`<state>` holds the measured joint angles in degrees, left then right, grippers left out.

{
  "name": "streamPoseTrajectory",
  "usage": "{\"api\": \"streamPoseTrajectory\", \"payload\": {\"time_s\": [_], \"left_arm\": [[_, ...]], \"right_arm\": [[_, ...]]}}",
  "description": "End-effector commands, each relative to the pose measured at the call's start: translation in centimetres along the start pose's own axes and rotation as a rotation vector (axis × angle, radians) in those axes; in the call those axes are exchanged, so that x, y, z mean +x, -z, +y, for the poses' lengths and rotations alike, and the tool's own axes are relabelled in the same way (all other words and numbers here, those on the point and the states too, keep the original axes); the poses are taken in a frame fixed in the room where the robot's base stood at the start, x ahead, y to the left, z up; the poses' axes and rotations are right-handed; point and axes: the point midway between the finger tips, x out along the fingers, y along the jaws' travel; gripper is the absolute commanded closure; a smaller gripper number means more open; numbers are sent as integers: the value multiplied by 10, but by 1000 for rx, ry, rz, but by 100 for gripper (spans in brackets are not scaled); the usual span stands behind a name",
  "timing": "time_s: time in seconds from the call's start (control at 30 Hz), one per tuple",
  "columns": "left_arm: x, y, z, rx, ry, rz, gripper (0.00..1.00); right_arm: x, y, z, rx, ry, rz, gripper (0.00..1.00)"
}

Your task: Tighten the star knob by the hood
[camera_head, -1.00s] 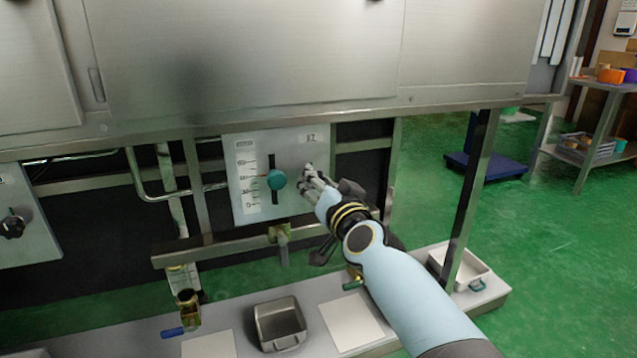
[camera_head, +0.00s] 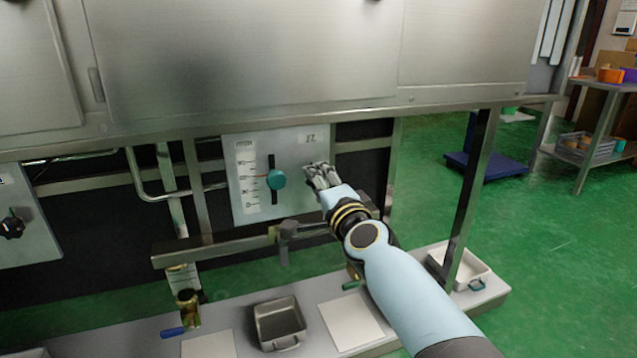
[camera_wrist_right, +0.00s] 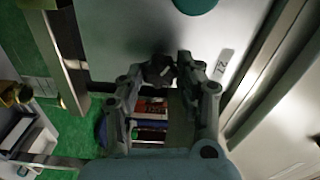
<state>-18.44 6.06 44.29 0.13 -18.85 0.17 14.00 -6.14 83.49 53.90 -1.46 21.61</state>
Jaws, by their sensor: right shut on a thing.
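My right gripper (camera_head: 318,175) is at the right side of the pale panel (camera_head: 306,203) under the steel hood (camera_head: 240,60). In the right wrist view its fingers close from both sides on a dark star knob (camera_wrist_right: 158,70). The gripper hides this knob in the head view. A teal round knob (camera_head: 276,180) sits in the panel's vertical slot beside a printed scale, left of the gripper and apart from it. My left gripper is not in view.
Another dark star knob (camera_head: 12,226) is on a separate panel at the far left. A steel rail (camera_head: 205,248) with a valve handle (camera_head: 284,240) runs below the panel. A metal pan (camera_head: 279,322) and a white tray (camera_head: 460,268) stand on the ledge. A post (camera_head: 470,200) stands right of my arm.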

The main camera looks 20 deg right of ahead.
Motion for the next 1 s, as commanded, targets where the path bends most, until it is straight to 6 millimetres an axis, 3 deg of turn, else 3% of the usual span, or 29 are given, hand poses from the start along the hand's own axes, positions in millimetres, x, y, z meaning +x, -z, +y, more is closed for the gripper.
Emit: {"api": "streamPoseTrajectory", "payload": {"time_s": [1.0], "left_arm": [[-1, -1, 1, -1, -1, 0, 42]], "right_arm": [[-1, -1, 3, 903, -4, 1, 97]]}}
